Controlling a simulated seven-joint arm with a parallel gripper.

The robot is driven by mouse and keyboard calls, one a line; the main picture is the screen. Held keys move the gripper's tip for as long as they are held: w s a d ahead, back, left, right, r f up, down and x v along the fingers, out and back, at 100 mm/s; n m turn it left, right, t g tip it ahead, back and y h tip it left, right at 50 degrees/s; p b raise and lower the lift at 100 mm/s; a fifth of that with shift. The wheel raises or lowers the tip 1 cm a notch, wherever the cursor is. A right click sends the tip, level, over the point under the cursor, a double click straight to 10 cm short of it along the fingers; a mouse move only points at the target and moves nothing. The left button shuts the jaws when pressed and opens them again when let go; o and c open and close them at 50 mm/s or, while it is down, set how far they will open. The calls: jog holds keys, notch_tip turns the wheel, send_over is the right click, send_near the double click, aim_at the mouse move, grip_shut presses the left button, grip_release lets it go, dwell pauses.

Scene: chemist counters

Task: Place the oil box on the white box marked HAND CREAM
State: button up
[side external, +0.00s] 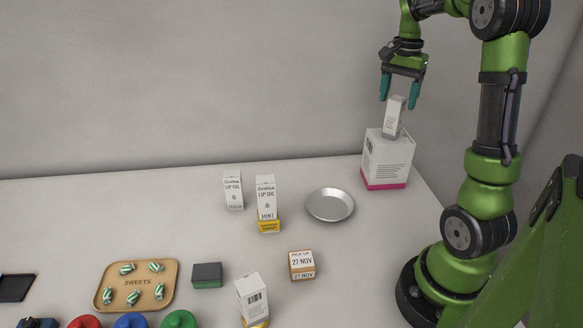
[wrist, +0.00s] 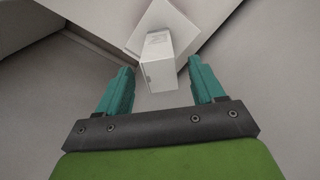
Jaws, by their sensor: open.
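A small white box (side external: 395,117), probably the oil box, stands on top of a larger white box (side external: 388,158) with a magenta base band at the back right. The faces I see carry only small print, so I cannot read HAND CREAM or an oil name. My gripper (side external: 399,102) is open just above the small box, its fingertips near the box's top end. In the wrist view, the small box (wrist: 158,62) lies beyond and between the open fingers (wrist: 160,68), with clear gaps on both sides. The larger box (wrist: 180,16) shows under it.

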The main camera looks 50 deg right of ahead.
notch_tip(320, 180, up, 8)
jog(key=shift+f, duration=0.1)
jog(key=shift+a+r, duration=0.1)
jog(key=shift+r, duration=0.2)
jog(key=w+a+f+n+t, duration=0.15)
jog(key=a+n, duration=0.25)
jog(key=a, duration=0.6)
jog(key=a+f+n+t, duration=0.1)
jog(key=a+n+t, duration=0.3)
jog(key=a, duration=0.6)
jog(key=s+a+f+n+t+y, duration=0.1)
jog(key=s+a+f+n, duration=0.1)
jog(key=a, duration=0.4)
jog(key=s+a+f+n+y, duration=0.1)
jog(key=s+a+f+n, duration=0.1)
jog(key=a, duration=0.4)
jog(key=shift+f+n+t, duration=0.35)
jog(key=shift+f+n, duration=0.4)
jog(key=shift+n, duration=0.25)
